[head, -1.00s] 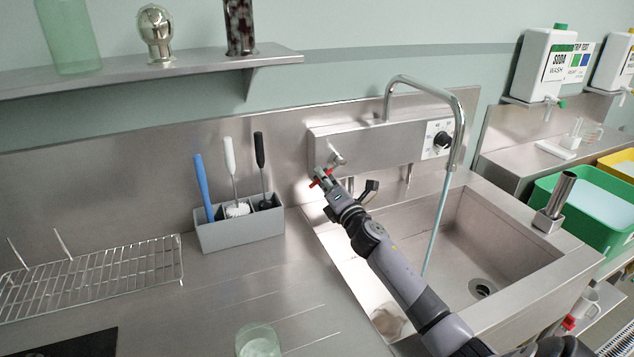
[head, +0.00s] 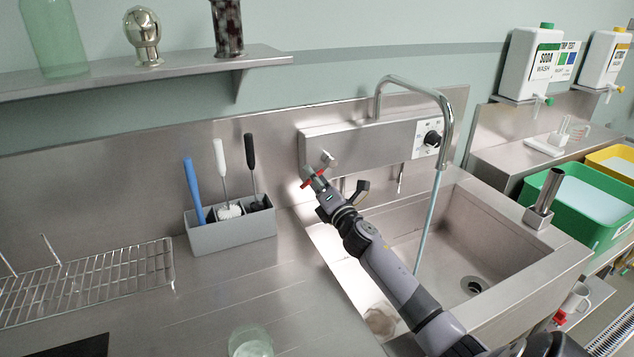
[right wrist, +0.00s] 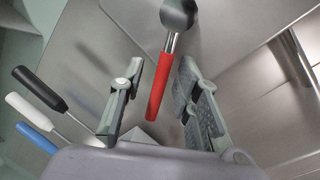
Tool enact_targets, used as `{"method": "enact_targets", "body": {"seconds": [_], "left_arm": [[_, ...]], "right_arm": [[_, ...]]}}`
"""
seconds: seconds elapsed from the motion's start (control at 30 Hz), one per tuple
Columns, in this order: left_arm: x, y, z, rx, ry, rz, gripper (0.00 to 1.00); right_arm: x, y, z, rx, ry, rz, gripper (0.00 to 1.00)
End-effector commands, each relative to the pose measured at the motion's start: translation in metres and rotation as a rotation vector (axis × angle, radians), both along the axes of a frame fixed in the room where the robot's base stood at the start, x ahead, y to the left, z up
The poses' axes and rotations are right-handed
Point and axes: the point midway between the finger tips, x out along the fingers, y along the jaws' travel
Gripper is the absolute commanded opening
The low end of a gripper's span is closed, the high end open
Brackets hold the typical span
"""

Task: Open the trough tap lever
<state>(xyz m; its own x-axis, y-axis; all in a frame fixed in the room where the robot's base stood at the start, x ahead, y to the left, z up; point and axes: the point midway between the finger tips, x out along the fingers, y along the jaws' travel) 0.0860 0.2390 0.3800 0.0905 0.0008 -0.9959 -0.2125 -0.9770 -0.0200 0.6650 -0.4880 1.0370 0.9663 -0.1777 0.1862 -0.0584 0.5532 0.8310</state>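The trough tap lever (right wrist: 160,88) has a red grip on a metal stem. In the head view its red part (head: 308,182) shows small, under the left end of the steel tap panel (head: 360,150). My right gripper (head: 316,182) is at this lever. In the right wrist view my right gripper (right wrist: 155,100) is open, with the red grip between its fingers and a gap on both sides. The curved spout (head: 420,88) stands over the steel trough (head: 500,245). A thin pale blue line (head: 428,225) runs from the spout into the trough. My left gripper is not in view.
A grey holder (head: 230,232) with blue, white and black handled brushes stands left of the lever. A wire rack (head: 90,285) and a glass (head: 250,342) are on the counter. The panel has a black dial (head: 433,138). A steel tube (head: 548,190) stands on the trough's right rim.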

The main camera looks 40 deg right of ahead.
Motion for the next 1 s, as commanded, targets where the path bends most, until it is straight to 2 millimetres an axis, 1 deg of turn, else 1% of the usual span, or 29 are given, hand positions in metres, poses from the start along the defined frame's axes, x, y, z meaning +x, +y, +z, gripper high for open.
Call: {"method": "enact_targets", "body": {"seconds": [0.17,0.27,0.5,0.7,0.83,1.0], "left_arm": [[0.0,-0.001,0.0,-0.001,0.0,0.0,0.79],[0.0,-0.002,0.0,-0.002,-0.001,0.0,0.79],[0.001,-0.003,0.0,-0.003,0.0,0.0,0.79],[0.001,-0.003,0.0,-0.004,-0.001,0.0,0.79],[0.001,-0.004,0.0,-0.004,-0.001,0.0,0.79],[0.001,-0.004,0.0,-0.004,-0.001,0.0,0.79]], "right_arm": [[-0.014,0.003,-0.005,0.0,0.003,0.001,0.3],[-0.031,0.006,-0.008,0.0,0.004,0.0,0.3],[-0.077,0.014,-0.017,0.003,0.004,0.0,0.3],[-0.105,0.02,-0.021,0.001,0.001,0.0,0.3],[-0.113,0.021,-0.022,0.001,0.0,0.001,0.3],[-0.116,0.021,-0.023,0.0,0.0,0.0,0.3]]}}
